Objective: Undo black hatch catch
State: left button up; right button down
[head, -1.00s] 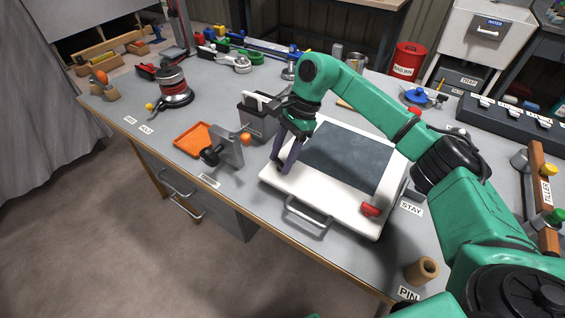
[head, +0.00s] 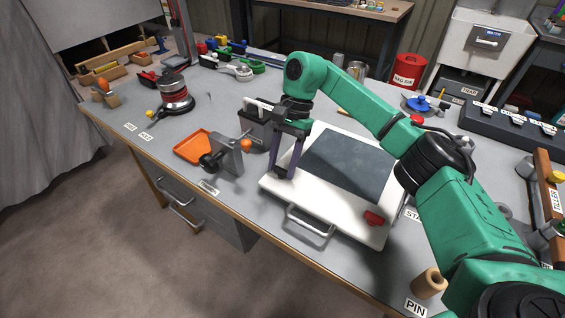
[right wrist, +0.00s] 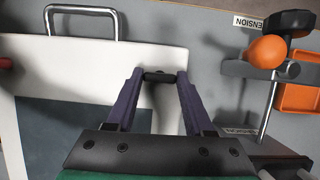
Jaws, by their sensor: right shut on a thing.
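The hatch is a white framed panel with a dark grey pane (head: 350,165) and a metal handle (head: 310,222) on its near edge. It lies on the bench. My right gripper (head: 284,174) reaches down to the hatch's near left corner. In the right wrist view its two purple fingers are shut on the small black catch (right wrist: 160,76), which sits between the fingertips over the white frame. The fingers mostly hide the catch in the head view. A red catch (head: 374,218) sits at the frame's near right corner. My left gripper is not in view.
Left of the hatch stand a grey metal bracket (head: 229,160) with an orange ball and black knob, and an orange tray (head: 190,148). A dark grey box (head: 252,125) is close behind the gripper. A tan cylinder (head: 429,283) stands at the front right.

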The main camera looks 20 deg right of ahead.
jog(key=shift+c, duration=1.4)
grip_release()
jog(key=shift+r, duration=0.1)
jog(key=p+v, duration=0.3)
jog(key=v, duration=1.1)
jog(key=shift+r+p, duration=0.2)
jog(key=shift+p, duration=0.2)
jog(key=shift+w, duration=0.2)
jog(key=shift+f, duration=0.1)
